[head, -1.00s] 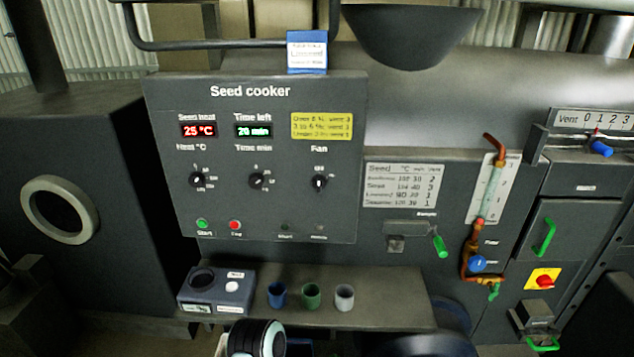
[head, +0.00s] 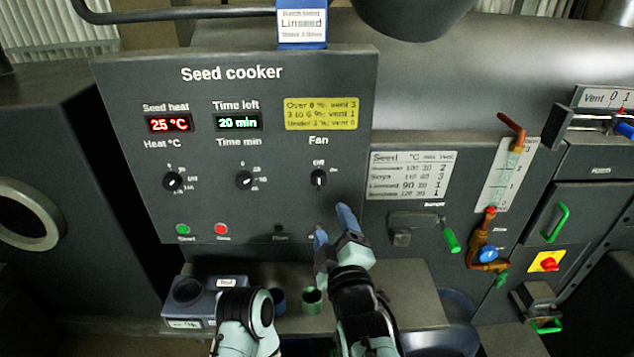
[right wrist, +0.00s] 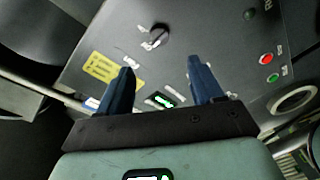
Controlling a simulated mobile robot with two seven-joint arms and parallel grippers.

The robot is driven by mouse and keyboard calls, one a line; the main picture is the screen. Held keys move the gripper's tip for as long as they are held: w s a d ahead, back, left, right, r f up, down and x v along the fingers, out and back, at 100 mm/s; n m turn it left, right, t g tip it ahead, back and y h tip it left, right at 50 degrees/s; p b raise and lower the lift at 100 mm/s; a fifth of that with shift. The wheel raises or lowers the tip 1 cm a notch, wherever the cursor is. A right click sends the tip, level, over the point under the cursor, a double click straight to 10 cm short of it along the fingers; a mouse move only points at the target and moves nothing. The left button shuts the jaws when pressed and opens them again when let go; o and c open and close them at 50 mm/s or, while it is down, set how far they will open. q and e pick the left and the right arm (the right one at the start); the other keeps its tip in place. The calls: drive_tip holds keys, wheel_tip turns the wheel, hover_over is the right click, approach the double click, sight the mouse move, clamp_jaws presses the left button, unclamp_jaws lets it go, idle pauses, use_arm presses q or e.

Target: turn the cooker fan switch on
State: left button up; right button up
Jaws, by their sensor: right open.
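The fan switch (head: 318,179) is a small black knob under the word "Fan" on the right of the grey Seed cooker panel (head: 150,90). Its light mark looks upright, towards "Off"; "On" is to its right. My right gripper (head: 333,226) is open and empty, below and slightly right of the switch, apart from it in the picture. In the right wrist view, a black knob (right wrist: 157,34), apparently the fan switch, shows beyond and between the two blue fingers (right wrist: 162,88). My left gripper is not in view.
Heat knob (head: 172,182) and time knob (head: 244,180) sit left of the fan switch. Green (head: 183,229) and red (head: 221,229) buttons are below. A green-handled sample lever (head: 450,240) is to the right. A shelf below holds a tester box (head: 190,290) and cups (head: 312,300).

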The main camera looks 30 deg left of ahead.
sight(320, 184)
drive_tip(key=p+x, duration=0.1)
drive_tip(key=x, duration=0.3)
drive_tip(key=p+x, duration=0.2)
drive_tip(key=x, duration=0.2)
drive_tip(key=p+x, duration=0.2)
drive_tip(key=x, duration=0.2)
drive_tip(key=shift+w+r, duration=0.1)
drive_tip(key=shift+r, duration=0.15)
drive_tip(key=shift+w+a+f, duration=0.2)
drive_tip(key=shift+w+a, duration=0.15)
drive_tip(key=shift+w, duration=0.05)
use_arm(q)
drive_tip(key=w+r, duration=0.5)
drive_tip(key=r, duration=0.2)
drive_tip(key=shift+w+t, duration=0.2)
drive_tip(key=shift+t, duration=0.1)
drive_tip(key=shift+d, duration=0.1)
use_arm(e)
drive_tip(key=shift+s, duration=0.1)
drive_tip(key=c, duration=1)
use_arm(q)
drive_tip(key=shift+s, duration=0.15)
use_arm(e)
drive_tip(key=shift+c, duration=0.2)
